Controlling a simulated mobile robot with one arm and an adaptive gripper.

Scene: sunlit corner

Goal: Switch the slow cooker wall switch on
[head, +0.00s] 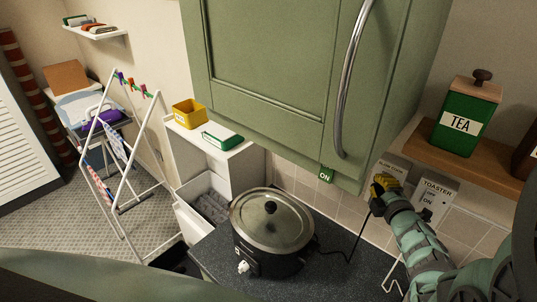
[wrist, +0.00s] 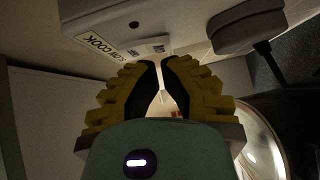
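The slow cooker switch plate (head: 391,165) is on the tiled wall below the green cabinet, partly hidden by my gripper (head: 381,185). In the wrist view the plate (wrist: 124,42) appears upside down with part of its "SLOW COOKER" label, and a small pale rocker (wrist: 150,49) sits just beyond the fingertips. Its on or off position is unclear. My yellow-fingered gripper (wrist: 159,64) has its fingertips almost together with nothing held between them. It is close to the plate; contact cannot be told. The slow cooker (head: 270,232) stands on the dark counter.
A toaster switch plate (head: 436,194) is just right of my gripper. A dark plug (wrist: 248,30) with a cord is near the fingers in the wrist view. The green cabinet (head: 270,70) overhangs the wall. A shelf (head: 465,160) holds a tea tin (head: 465,120).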

